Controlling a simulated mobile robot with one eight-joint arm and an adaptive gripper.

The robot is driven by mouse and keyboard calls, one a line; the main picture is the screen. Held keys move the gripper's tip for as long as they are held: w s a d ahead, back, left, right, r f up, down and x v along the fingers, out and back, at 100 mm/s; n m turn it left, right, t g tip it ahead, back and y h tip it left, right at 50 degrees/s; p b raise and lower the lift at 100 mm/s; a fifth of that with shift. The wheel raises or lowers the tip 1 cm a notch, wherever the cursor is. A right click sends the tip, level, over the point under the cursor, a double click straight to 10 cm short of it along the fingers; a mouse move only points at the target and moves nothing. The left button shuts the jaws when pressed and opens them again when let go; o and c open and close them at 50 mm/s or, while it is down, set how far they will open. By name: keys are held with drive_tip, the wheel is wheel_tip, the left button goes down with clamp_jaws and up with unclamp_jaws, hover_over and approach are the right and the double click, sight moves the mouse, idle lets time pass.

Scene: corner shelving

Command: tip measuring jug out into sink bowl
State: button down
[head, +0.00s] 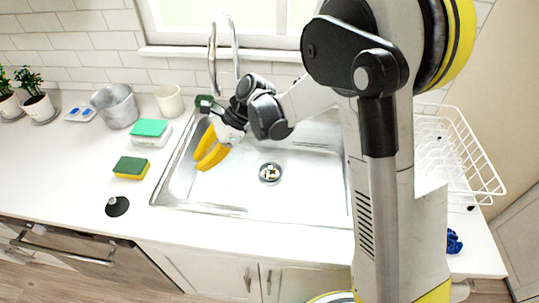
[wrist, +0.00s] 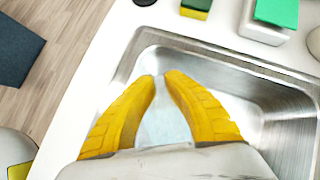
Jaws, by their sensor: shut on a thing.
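The sink bowl (head: 305,195) is a steel basin set in the white counter, with a drain near its middle. It also shows in the wrist view (wrist: 265,110). My gripper (head: 205,152) is over the left part of the sink bowl, with its yellow fingers pointing down and left. In the wrist view my gripper (wrist: 158,82) is shut on a pale, see-through thing, taken as the measuring jug (wrist: 163,125). Only a wedge of it shows between the fingers. I cannot make it out in the head view, nor tell its tilt or contents.
Left of the sink stand a metal pot (head: 117,107), a white cup (head: 169,101), a green-topped white box (head: 150,131) and a green-yellow sponge (head: 131,168). A tap (head: 213,60) rises behind the sink. A white dish rack (head: 460,150) is at the right.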

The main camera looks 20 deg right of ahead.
sight(214, 144)
drive_tip(key=r+y, duration=0.1)
drive_tip(key=d+r+y, duration=0.2)
drive_tip(key=r, duration=0.1)
drive_tip(key=shift+w+r, duration=0.1)
drive_tip(key=shift+w, duration=0.15)
drive_tip(key=shift+w+d+r+y, duration=0.1)
drive_tip(key=shift+d+r+y, duration=0.25)
drive_tip(key=shift+r, duration=0.15)
drive_tip(key=shift+d+r+y, duration=0.25)
drive_tip(key=shift+r+y, duration=0.1)
drive_tip(key=shift+r, duration=0.1)
drive_tip(key=shift+d+r+g, duration=0.2)
drive_tip(key=shift+r+g, duration=0.05)
drive_tip(key=shift+g, duration=0.05)
drive_tip(key=shift+d+r+y, duration=0.25)
drive_tip(key=shift+y, duration=0.15)
drive_tip(key=shift+w+d+r, duration=0.1)
drive_tip(key=shift+d+r, duration=0.05)
drive_tip(key=shift+r, duration=0.05)
drive_tip(key=shift+w+d+r+y+b, duration=0.1)
drive_tip(key=shift+d+r+y+b, duration=0.3)
drive_tip(key=shift+d, duration=0.15)
